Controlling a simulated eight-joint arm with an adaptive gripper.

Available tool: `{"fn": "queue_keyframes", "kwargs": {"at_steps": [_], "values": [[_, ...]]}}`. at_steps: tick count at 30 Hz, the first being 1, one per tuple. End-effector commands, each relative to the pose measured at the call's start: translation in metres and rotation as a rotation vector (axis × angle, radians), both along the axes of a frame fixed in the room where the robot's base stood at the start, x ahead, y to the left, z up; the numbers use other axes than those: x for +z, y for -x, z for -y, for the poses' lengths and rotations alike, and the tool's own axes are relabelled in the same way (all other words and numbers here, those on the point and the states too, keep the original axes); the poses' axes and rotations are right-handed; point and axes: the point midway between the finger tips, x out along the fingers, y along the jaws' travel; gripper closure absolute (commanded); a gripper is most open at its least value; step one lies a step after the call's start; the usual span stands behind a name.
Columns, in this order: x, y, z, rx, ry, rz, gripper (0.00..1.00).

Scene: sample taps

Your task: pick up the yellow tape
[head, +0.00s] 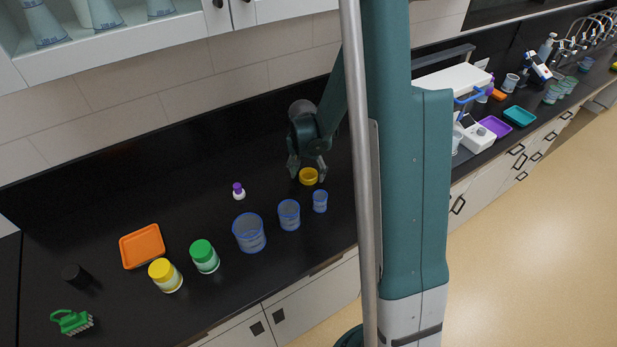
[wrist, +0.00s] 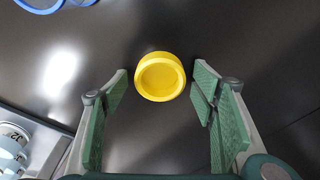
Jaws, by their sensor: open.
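The yellow tape (head: 309,177) is a small yellow ring on the black counter, near its middle in the head view. In the wrist view the yellow tape (wrist: 160,77) is at the upper centre, and its round face looks toward the camera. My gripper (head: 307,172) is directly above and around the tape's area in the head view. In the wrist view my gripper (wrist: 160,88) is open, with one green-padded finger to each side of the tape and a gap on both sides. Nothing is held. The fingers do not visibly touch the tape.
Blue-rimmed beakers (head: 289,214) stand in front and to the left of the tape, the smallest one (head: 320,201) closest. A small purple-capped bottle (head: 239,191) is to the left. Further left are green- and yellow-lidded jars (head: 204,256) and an orange tray (head: 142,246).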

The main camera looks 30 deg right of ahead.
Motion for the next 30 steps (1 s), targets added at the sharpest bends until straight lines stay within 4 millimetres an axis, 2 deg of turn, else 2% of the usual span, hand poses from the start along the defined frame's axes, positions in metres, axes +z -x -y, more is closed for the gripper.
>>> {"fn": "queue_keyframes", "kwargs": {"at_steps": [4, 10, 22, 30], "values": [[0.0, 0.0, 0.0, 0.0, 0.0, 0.0, 0.45], [0.0, 0.0, 0.0, 0.0, 0.0, 0.0, 0.71], [0.001, 0.0, 0.0, 0.0, 0.0, 0.0, 0.72], [0.015, 0.0, 0.0, 0.0, 0.0, 0.0, 0.72]]}}
